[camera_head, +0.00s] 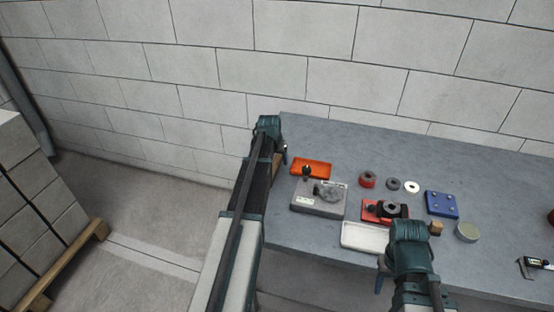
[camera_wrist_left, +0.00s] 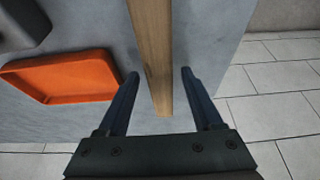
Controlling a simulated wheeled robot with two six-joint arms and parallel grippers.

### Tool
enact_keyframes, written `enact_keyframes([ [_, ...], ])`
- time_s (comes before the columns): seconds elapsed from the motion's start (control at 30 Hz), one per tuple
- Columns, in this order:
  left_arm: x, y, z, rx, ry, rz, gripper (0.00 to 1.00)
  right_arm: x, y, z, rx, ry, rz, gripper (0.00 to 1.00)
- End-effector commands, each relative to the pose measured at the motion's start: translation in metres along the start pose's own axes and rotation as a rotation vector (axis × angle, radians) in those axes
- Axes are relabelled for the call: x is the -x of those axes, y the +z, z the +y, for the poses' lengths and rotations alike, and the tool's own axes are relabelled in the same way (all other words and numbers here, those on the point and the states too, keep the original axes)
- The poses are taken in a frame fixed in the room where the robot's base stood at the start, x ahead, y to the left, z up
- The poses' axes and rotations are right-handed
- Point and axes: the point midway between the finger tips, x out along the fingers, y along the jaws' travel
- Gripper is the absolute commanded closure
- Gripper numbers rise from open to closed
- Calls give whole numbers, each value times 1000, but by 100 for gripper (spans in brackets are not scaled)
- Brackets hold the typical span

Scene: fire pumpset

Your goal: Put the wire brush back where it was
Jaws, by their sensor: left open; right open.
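A long wooden bar, which looks like the wire brush's handle (camera_wrist_left: 154,60), lies at the table's left end; no bristles show. In the head view a small brown piece of it (camera_head: 278,159) shows beside my left arm, which hides the rest. My left gripper (camera_wrist_left: 160,75) is open, with one finger on each side of the bar's end and visible gaps between. It also shows in the head view (camera_head: 283,152). My right gripper (camera_head: 380,282) is open at the table's front edge; its fingers are mostly hidden.
An orange tray (camera_head: 318,171) lies right of the wooden bar, with a grey block (camera_head: 303,198) in front. A white tray (camera_head: 360,238), red fixture (camera_head: 372,216), several rings and a blue plate (camera_head: 441,198) stand farther right. The table's back strip is clear.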

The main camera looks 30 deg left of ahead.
Motion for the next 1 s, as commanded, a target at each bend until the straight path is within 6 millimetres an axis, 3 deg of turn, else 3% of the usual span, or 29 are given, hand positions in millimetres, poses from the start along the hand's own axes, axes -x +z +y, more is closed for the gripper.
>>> enact_keyframes([
  [0.7,107,-1,0,0,0,0,33,99,6,10,0,0,0,50],
  [1.0,119,0,0,0,0,0,33,109,6,10,0,0,0,50],
])
